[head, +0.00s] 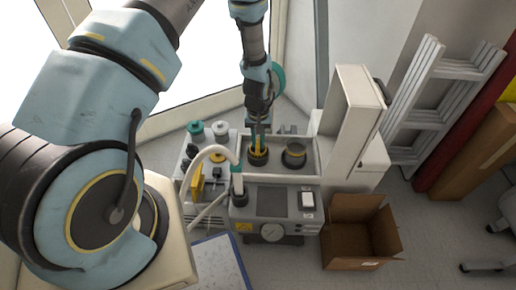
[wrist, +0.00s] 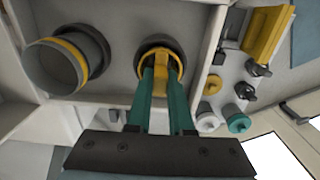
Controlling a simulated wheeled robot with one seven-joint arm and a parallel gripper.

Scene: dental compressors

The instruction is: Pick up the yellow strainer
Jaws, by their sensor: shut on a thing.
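The yellow strainer (wrist: 160,92) shows in the wrist view as a yellow bar and rim at a round, dark-rimmed opening in the compressor unit. My gripper (wrist: 162,75) points down into this opening, its teal fingers shut on the strainer's yellow bar.
A second round canister (wrist: 68,62) with a yellow ring stands beside the opening. A tray (head: 203,178) with knobs, caps and a yellow part is to the left. A raised white lid (head: 346,113) stands close right. An open cardboard box (head: 358,237) sits on the floor.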

